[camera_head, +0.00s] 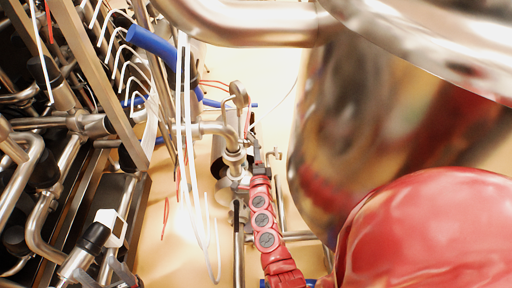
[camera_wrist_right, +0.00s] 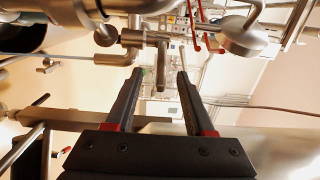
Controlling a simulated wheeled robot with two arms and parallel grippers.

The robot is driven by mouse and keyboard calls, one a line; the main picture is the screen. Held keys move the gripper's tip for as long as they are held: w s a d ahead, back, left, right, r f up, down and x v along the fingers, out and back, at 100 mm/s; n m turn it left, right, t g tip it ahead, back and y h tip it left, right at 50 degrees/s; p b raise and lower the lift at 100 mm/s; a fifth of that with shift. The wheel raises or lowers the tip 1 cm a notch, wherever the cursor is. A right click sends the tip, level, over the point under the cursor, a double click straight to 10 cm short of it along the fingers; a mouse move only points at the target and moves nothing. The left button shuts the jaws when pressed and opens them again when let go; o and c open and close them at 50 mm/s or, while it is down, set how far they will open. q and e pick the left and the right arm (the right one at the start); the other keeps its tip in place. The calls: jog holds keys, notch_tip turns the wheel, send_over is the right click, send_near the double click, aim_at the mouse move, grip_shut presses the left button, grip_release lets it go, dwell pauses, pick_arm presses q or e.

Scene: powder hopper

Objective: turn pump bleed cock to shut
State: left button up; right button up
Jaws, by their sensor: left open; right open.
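A small steel valve with a grey lever handle (camera_wrist_right: 161,66), which looks like the pump bleed cock, shows in the right wrist view. Its handle points down the picture, in line with the gap between my right gripper's fingertips. My right gripper (camera_wrist_right: 160,74) is open, with one black finger on each side of the handle in the picture. I cannot tell whether the handle is between the fingers or beyond them; no grip on it shows. In the head view my right gripper (camera_head: 261,168) is small at the end of my red arm, beside steel pipework. My left gripper is not in view.
A large shiny steel vessel (camera_head: 345,130) stands right of my arm. Steel pipes (camera_head: 228,130) and hanging white tubes (camera_head: 187,130) are to its left. A round steel disc (camera_wrist_right: 242,38) and red-tipped rods (camera_wrist_right: 203,30) are near the valve.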

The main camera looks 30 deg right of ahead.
jog(key=shift+x, duration=0.95)
grip_shut()
dwell(0.8)
